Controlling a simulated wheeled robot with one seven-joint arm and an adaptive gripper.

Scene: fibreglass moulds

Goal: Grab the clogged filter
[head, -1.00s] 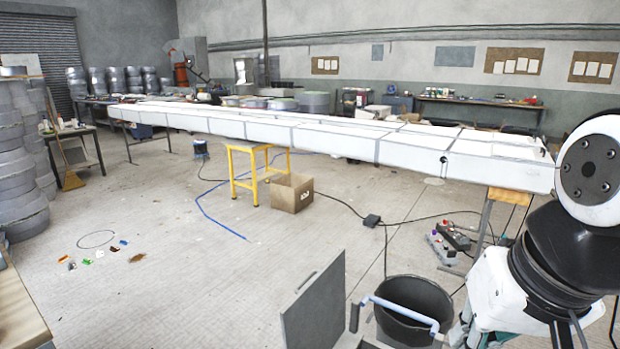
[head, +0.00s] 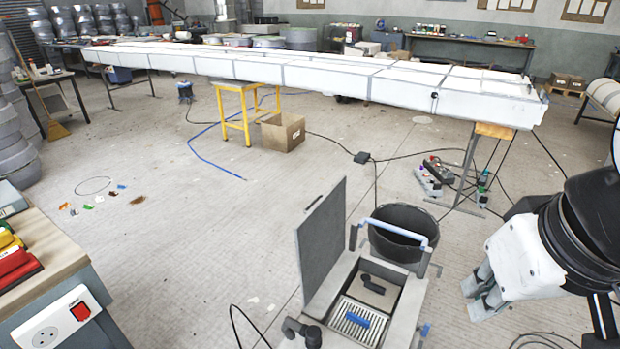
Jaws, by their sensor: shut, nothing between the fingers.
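A grey box (head: 400,325) with its lid (head: 323,240) standing open is low in the front middle of the head view. Inside lies a white slatted panel (head: 340,322) with a blue bar across its middle; it looks like the filter, but I cannot tell whether it is clogged. Behind it in the box is a grey compartment with a dark handle-like part. My gripper (head: 477,299) is at the right, pointing down, shut and empty. It is to the right of the box and apart from it.
A black bucket (head: 388,246) with a blue pipe on its rim stands just behind the box. A workbench (head: 50,235) with a socket is at the left. A long white mould (head: 300,75) on stands crosses the back. Cables lie on the floor (head: 240,220), which is mostly clear.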

